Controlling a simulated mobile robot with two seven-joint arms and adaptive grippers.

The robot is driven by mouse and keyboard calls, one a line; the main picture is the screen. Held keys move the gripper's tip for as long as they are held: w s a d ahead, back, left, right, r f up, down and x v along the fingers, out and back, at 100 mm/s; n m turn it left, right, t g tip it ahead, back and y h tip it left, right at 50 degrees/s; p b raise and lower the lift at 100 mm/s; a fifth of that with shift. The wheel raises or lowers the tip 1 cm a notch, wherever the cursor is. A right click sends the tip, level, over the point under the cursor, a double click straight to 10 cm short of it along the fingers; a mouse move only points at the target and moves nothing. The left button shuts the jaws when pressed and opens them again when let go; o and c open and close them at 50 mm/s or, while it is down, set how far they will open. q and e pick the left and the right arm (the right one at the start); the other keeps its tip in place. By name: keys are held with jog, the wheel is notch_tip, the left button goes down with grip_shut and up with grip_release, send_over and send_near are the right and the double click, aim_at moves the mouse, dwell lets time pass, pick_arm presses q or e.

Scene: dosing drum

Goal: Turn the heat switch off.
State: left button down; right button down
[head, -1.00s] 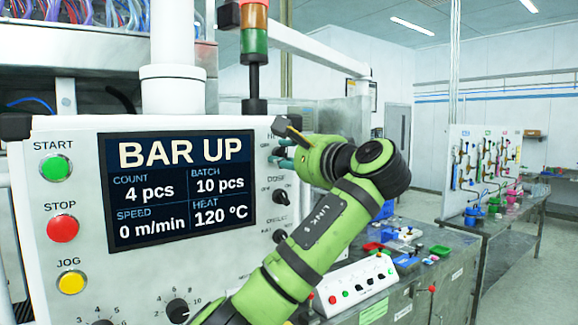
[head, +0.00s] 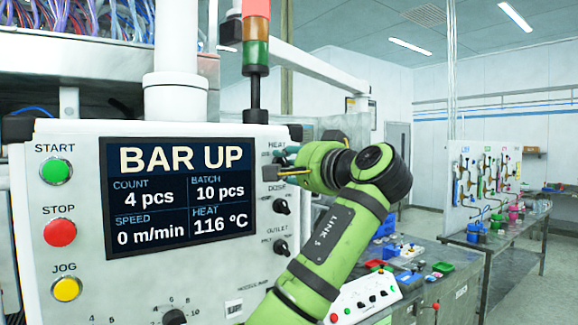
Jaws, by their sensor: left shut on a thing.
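The control panel (head: 85,145) fills the left of the head view. Its heat switch sits under the HEAT label at the panel's upper right, mostly hidden by my gripper, so I cannot read which way it points. My left gripper (head: 279,160) is at that switch, shut on it, its green arm coming up from below. The display (head: 180,195) reads BAR UP, with HEAT 116 °C, 4 pcs, 10 pcs and 0 m/min. My right gripper does not show.
Below the heat switch are the dose switch (head: 281,207) and the outlet switch (head: 280,247). Green start (head: 56,171), red stop (head: 60,233) and yellow jog (head: 67,289) buttons line the panel's left. A signal tower (head: 256,60) stands behind. Benches stand at the right.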

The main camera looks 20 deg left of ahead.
pick_arm(q)
jog(key=shift+a+f, duration=0.1)
jog(key=shift+f, duration=0.35)
jog(key=c, duration=0.9)
grip_release()
jog(key=shift+a+r, duration=0.1)
jog(key=shift+r, duration=0.1)
jog(key=shift+s+d+r, duration=0.1)
jog(key=shift+s+d, duration=0.2)
jog(key=shift+d, duration=0.1)
jog(key=v, duration=1.1)
jog(key=shift+a, duration=0.1)
